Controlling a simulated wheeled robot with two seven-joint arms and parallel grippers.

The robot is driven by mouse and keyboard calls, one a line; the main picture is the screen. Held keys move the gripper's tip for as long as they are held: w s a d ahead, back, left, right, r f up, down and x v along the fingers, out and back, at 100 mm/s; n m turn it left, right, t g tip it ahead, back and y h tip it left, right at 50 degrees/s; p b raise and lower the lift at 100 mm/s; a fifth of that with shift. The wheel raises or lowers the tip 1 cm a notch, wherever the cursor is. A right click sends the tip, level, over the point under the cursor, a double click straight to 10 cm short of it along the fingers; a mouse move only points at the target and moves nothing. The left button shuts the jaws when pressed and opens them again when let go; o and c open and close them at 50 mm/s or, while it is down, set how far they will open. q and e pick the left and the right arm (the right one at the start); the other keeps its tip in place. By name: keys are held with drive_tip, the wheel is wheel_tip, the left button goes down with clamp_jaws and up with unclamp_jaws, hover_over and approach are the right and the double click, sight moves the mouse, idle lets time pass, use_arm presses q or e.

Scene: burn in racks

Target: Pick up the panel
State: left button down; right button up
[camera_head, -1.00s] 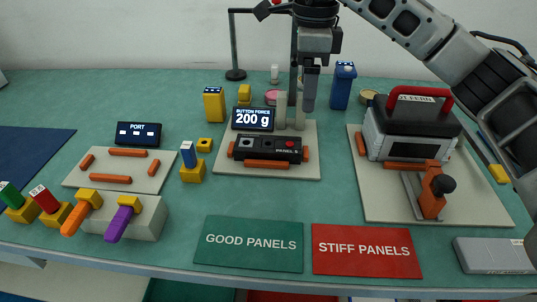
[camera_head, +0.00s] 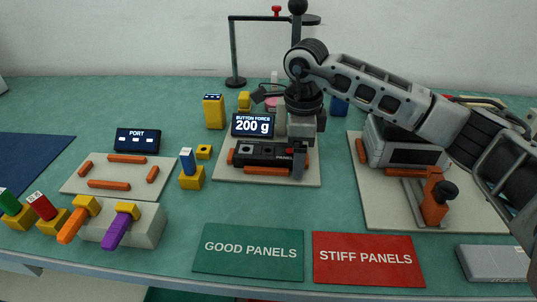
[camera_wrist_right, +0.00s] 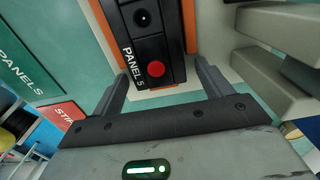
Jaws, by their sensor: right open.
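The black panel (camera_head: 258,154), labelled "PANEL 5", lies flat between orange blocks on the pale board of the button-force station. My right gripper (camera_head: 298,168) is pointing down at the panel's right end and covers part of it. In the right wrist view, the panel (camera_wrist_right: 150,45) shows its red button and a round dark socket. There my right gripper (camera_wrist_right: 163,82) is open, with one finger on each side of the button end; I cannot tell whether they touch it. My left gripper is not in view.
The display (camera_head: 252,125) reading "200 g" and grey posts stand close behind the panel. A green GOOD PANELS mat (camera_head: 248,252) and a red STIFF PANELS mat (camera_head: 368,259) lie empty in front. A grey boxy machine (camera_head: 400,155) stands to the right.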

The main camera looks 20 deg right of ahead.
drive_tip(key=c, duration=1.3)
